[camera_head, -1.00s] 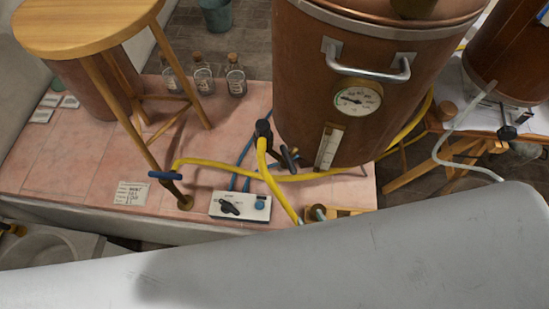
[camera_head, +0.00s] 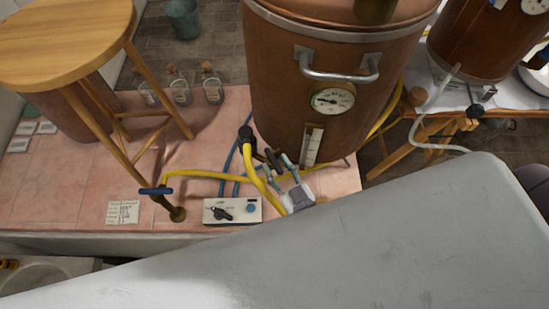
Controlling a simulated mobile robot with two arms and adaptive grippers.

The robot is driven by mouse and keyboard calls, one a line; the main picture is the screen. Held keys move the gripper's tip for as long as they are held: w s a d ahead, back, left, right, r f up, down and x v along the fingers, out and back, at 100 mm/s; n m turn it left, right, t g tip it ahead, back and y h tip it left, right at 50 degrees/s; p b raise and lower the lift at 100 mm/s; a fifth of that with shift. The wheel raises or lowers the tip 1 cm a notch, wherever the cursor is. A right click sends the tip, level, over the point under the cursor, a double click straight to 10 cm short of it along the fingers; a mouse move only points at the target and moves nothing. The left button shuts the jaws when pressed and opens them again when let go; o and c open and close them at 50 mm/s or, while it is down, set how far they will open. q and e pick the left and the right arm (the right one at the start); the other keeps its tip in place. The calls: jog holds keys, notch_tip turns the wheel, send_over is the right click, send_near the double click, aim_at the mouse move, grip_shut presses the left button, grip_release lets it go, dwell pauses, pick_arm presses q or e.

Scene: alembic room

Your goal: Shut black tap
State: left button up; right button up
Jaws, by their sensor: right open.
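The black tap (camera_head: 246,136) sits low on the front of the large copper vessel (camera_head: 275,90). A yellow hose (camera_head: 262,185) runs down from it. The tap's dark handle (camera_head: 273,158) sticks out to its right, close to the vessel wall. My right gripper (camera_head: 279,167) is open, with its fingers on either side of the handle's lower end. I cannot tell whether they touch it. The grey gripper body hides part of the yellow hose and the floor behind. My left gripper is not in view.
A white control box (camera_head: 232,211) with a black knob lies just left of the gripper. A blue-handled valve (camera_head: 156,191) stands further left, beside a wooden stool (camera_head: 65,45). Several corked bottles (camera_head: 180,91) stand behind. A second copper vessel (camera_head: 478,45) is at right.

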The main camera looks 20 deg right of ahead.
jog(key=shift+w+a, duration=0.2)
jog(key=shift+w, duration=0.7)
jog(key=shift+c, duration=0.3)
grip_shut()
jog(key=shift+y, duration=0.3)
jog(key=shift+d+n+g+y, duration=0.15)
jog(key=shift+n+g+y, duration=0.15)
jog(key=shift+n+y, duration=0.45)
jog(key=shift+d+n+g+y, duration=0.15)
jog(key=shift+n+g+y, duration=0.15)
jog(key=shift+n+y, duration=0.4)
jog(key=shift+w+d+f+n+g+y+b, duration=0.1)
jog(key=shift+n+g+y+b, duration=0.45)
jog(key=shift+y, duration=0.55)
jog(key=shift+w+d+n+g+y+b, duration=0.1)
jog(key=shift+n+g+y+b, duration=0.1)
jog(key=shift+n+g+y, duration=0.7)
jog(key=shift+y, duration=0.45)
